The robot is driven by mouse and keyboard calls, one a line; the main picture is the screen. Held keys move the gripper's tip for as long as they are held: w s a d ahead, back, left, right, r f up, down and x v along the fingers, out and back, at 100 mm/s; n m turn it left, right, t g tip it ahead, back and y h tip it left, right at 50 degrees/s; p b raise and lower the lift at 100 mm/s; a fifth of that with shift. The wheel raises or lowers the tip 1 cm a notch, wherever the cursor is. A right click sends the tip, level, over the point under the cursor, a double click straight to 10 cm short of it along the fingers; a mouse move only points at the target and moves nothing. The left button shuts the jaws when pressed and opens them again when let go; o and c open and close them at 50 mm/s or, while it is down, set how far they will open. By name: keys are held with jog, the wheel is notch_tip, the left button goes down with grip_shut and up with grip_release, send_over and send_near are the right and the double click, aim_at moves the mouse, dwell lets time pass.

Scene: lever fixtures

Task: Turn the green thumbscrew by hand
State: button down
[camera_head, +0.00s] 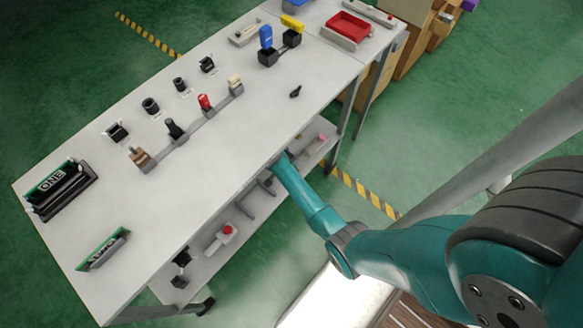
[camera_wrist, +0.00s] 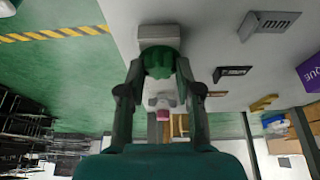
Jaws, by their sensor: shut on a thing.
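The green thumbscrew (camera_wrist: 158,60) shows in the wrist view, in front of a light grey block (camera_wrist: 159,35). My gripper (camera_wrist: 158,74) has one dark finger on each side of it and is shut on it. In the head view my teal arm reaches to the lower shelf under the table's front edge. The gripper's fingers and the thumbscrew are hidden there by the tabletop.
A white piece with a pink tip (camera_wrist: 162,108) shows between my fingers, past the thumbscrew. A red button box (camera_head: 226,232) sits on the lower shelf. The tabletop (camera_head: 215,150) above carries several levers and knobs. A table leg (camera_head: 358,102) stands near my arm.

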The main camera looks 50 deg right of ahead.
jog(key=shift+m, duration=0.3)
jog(key=c, duration=0.8)
grip_release()
jog(key=shift+v, duration=3.7)
jog(key=shift+w, duration=0.1)
